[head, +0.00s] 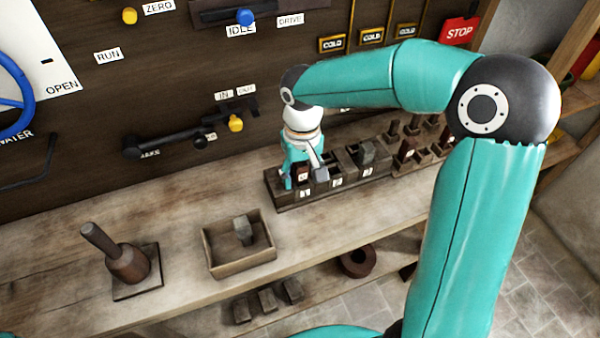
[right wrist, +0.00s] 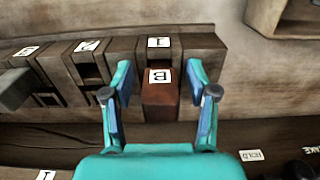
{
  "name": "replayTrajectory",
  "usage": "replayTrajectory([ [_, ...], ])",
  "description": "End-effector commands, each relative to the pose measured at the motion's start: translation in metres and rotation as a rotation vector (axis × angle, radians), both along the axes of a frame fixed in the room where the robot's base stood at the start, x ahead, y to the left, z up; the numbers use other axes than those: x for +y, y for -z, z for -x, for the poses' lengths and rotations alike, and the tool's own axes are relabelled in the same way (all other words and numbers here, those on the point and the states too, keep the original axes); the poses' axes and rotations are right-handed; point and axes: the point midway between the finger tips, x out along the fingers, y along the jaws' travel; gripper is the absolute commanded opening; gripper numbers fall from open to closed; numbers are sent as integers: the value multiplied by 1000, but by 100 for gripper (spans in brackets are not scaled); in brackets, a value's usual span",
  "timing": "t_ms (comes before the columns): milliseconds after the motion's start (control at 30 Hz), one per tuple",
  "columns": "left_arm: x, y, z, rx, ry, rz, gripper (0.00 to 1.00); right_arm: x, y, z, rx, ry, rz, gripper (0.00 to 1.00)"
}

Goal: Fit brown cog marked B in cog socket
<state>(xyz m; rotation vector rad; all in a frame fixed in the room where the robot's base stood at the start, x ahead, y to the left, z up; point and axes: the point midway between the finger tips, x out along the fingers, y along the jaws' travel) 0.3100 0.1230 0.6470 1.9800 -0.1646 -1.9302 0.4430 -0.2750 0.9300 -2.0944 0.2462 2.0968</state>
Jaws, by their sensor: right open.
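The brown cog (right wrist: 160,98) is a red-brown block with a white B label on top. In the right wrist view it sits in the end slot of the dark cog socket rack (right wrist: 200,44), behind the label 1. How deep it sits I cannot tell. In the head view the brown cog (head: 302,174) is partly hidden by my right gripper (head: 304,177). In the right wrist view that gripper (right wrist: 160,84) is open, one finger on each side of the cog, with gaps showing. My left gripper is not in view.
A grey block (head: 366,152) stands in the rack slot labelled 3. A wooden tray (head: 214,262) holds another grey block (head: 243,228). Several dark pegs (head: 406,150) stand right of the rack. Levers (head: 185,140) project from the panel behind.

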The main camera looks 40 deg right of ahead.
Motion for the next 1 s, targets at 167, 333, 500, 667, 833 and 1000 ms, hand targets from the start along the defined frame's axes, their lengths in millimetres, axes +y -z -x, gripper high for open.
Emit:
replayTrajectory([
  [167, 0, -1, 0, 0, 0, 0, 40, 0, -6, -1, -2, 1, 0, 58],
  [333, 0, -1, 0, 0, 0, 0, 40, 0, -28, -2, -5, 0, -1, 58],
  [500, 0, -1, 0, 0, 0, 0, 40, 0, -62, -2, -5, -1, 0, 58],
  [667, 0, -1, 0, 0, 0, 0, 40, 0, -92, -2, -5, 0, -1, 58],
  [833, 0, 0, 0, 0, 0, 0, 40, 0, -112, -2, -2, -1, -1, 58],
  [1000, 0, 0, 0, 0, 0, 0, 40, 0, -119, -1, 0, -1, 0, 58],
])
